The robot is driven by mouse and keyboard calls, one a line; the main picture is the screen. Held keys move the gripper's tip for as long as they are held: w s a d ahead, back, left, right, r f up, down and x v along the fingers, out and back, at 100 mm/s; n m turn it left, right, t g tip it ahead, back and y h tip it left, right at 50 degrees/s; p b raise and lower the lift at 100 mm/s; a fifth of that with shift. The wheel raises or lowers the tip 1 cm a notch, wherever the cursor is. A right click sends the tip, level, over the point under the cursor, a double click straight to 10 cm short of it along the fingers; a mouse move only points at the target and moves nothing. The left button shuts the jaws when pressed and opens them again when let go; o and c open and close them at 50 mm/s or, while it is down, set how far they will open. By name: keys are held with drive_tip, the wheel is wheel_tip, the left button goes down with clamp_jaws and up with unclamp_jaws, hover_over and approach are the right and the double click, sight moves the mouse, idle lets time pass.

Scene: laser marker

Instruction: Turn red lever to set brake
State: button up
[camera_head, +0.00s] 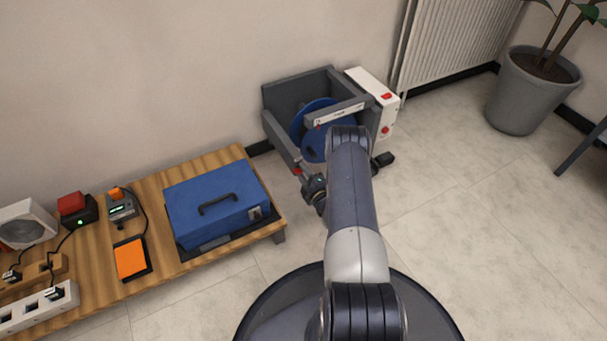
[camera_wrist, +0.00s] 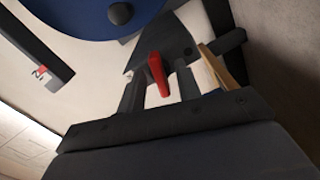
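The red lever (camera_wrist: 157,74) shows in the wrist view, in front of a dark grey bracket (camera_wrist: 165,42). My gripper (camera_wrist: 159,68) is open, with one dark finger on each side of the lever. Light gaps show between the lever and both fingers, so it is not clamped. In the head view a small red part, seemingly the lever (camera_head: 297,171), shows at the front left of the grey machine (camera_head: 279,138), right by my gripper. My arm hides part of the machine's front and most of the gripper there.
The machine holds a blue wheel (camera_head: 311,150); a white box (camera_head: 387,108) with red buttons adjoins it. A wooden table (camera_head: 150,187) at left carries a blue case (camera_head: 218,205) and small devices. A potted plant (camera_head: 531,90) stands at right. The floor between is clear.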

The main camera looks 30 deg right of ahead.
clamp_jaws()
drive_tip(key=shift+f+m, duration=0.1)
drive_tip(key=shift+m, duration=7.4)
drive_tip(key=shift+o, duration=0.2)
unclamp_jaws()
